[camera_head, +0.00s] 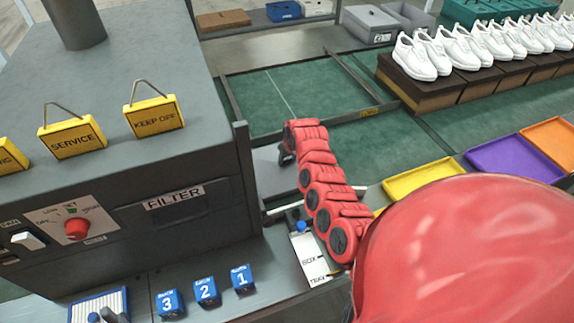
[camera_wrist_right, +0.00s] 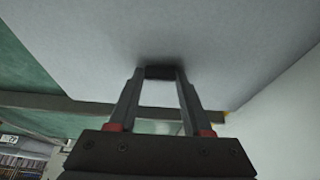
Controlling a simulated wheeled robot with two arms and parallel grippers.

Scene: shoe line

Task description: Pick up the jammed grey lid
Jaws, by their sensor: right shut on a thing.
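A large, flat light-grey surface, which looks like the grey lid (camera_wrist_right: 190,35), fills the upper part of the right wrist view. In the head view my right arm reaches up the middle to the side of the dark machine, and the gripper (camera_head: 286,155) is mostly hidden by the arm. A small patch of light grey, probably the lid (camera_head: 266,162), shows between machine and arm. My left gripper is not in view.
The dark filter machine (camera_head: 205,235) stands close left of my right arm. Blue numbered blocks (camera_head: 206,291) and a white labelled card (camera_head: 311,259) lie in front. Yellow (camera_head: 420,180) and purple (camera_head: 513,160) trays are right; white shoes (camera_head: 470,45) stand behind. The green belt (camera_head: 275,95) has free room.

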